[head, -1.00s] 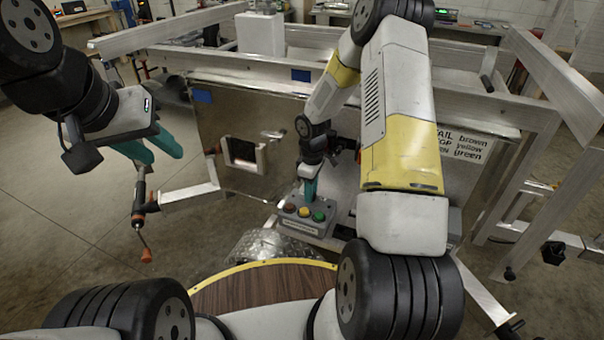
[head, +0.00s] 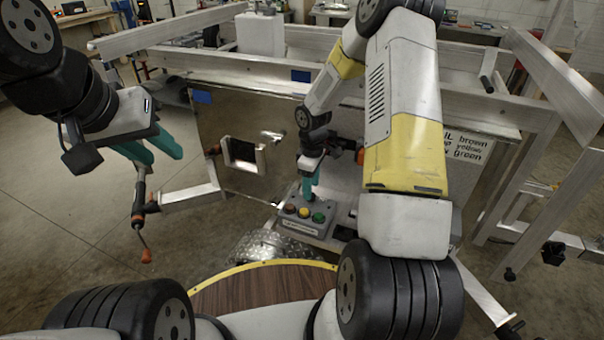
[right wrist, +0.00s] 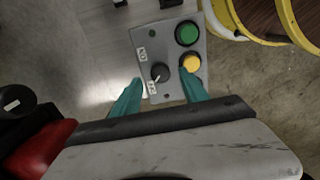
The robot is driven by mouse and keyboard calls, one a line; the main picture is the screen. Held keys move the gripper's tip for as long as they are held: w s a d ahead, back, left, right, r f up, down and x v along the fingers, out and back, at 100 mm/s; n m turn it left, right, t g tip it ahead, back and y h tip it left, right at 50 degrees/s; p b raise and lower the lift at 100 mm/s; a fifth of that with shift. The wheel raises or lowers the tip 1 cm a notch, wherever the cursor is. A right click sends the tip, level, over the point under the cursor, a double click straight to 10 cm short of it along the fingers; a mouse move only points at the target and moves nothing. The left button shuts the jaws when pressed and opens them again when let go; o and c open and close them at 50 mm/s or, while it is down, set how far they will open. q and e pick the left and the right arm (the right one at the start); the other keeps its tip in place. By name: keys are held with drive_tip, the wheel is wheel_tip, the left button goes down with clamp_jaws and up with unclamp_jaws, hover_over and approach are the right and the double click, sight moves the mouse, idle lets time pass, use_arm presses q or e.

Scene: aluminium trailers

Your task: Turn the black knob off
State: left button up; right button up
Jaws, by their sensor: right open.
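The black knob (right wrist: 160,72) sits on a grey control box (head: 322,228), with small white labels beside it; its setting is too small to read surely. In the right wrist view it lies between and just beyond the tips of my open right gripper (right wrist: 160,88). A yellow button (right wrist: 190,63) and a green button (right wrist: 187,33) are beside it. In the head view my right gripper (head: 311,190) points down at the back of the box, and the knob is hidden there. My left gripper (head: 160,152) is open and empty, far left of the box.
An aluminium trailer frame (head: 240,75) surrounds the box, with a metal panel behind. A crank handle (head: 140,215) hangs below my left gripper. A wooden round top with yellow edge (head: 265,285) lies in front.

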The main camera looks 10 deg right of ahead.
wheel_tip(320, 180, up, 5)
drive_tip(key=shift+r, duration=0.1)
idle(0.3)
drive_tip(key=shift+r, duration=0.2)
drive_tip(key=s+r+m+t, duration=0.15)
drive_tip(key=s+r, duration=0.25)
drive_tip(key=r, duration=0.5)
drive_tip(key=s+r+m+t, duration=0.1)
drive_tip(key=s+r+m, duration=0.25)
drive_tip(key=r, duration=0.65)
drive_tip(key=s+a+r+m+t+y, duration=0.1)
drive_tip(key=s+r+m+t, duration=0.1)
drive_tip(key=s, duration=0.6)
drive_tip(key=s+a+r+m+t+y, duration=0.1)
drive_tip(key=s+r+m, duration=0.2)
drive_tip(key=s+r, duration=0.4)
drive_tip(key=shift+s+a+m+t, duration=0.3)
drive_tip(key=shift+s+m+t, duration=0.1)
drive_tip(key=shift+s, duration=0.5)
drive_tip(key=shift+d+r, duration=0.1)
